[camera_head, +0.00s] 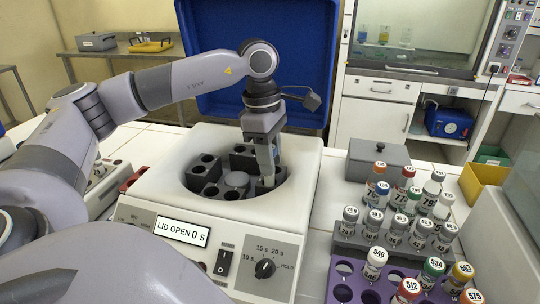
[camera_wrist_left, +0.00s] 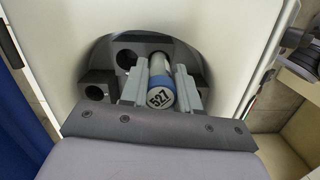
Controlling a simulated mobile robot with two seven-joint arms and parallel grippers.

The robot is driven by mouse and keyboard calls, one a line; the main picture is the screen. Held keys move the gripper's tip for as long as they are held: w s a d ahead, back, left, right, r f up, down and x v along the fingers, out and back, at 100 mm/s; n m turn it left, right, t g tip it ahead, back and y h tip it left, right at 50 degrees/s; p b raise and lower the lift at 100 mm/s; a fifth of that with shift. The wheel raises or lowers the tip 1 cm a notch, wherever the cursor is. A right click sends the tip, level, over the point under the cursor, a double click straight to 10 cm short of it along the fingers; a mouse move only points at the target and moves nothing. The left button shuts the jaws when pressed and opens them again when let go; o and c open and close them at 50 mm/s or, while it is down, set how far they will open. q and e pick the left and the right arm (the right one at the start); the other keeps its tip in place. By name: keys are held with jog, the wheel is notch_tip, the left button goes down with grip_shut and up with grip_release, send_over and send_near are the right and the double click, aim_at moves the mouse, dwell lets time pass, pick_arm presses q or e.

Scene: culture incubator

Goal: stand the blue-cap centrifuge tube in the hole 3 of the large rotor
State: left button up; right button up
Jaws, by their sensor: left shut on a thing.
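My left gripper (camera_head: 268,178) reaches down into the open bowl of the centrifuge (camera_head: 150,208), at the right side of the large rotor (camera_head: 236,180). In the left wrist view my left gripper (camera_wrist_left: 160,95) is shut on the blue-cap centrifuge tube (camera_wrist_left: 160,90), whose white cap top reads 527. The tube points away from the camera into the bowl, between the fingers. Its lower end is hidden, so I cannot tell how deep it sits in a hole. Rotor blocks with dark holes (camera_wrist_left: 96,92) show left of the tube. The hole numbers cannot be read. My right gripper is not in view.
The blue lid (camera_head: 215,110) stands open behind the bowl. The display reads LID OPEN 0 s. At right are a grey rack (camera_head: 350,243) and a purple rack (camera_head: 338,272) with several numbered tubes. A grey lidded box (camera_head: 377,160) stands behind them.

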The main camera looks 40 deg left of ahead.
aim_at(272, 187)
pick_arm(q)
jog(key=shift+f, duration=0.1)
jog(key=shift+f+b, duration=1.35)
jog(key=shift+f, duration=0.35)
jog(key=o, duration=1.4)
jog(key=shift+r, duration=0.15)
notch_tip(272, 187, up, 8)
jog(key=p, duration=0.6)
jog(key=shift+f, duration=0.2)
jog(key=shift+f, duration=0.1)
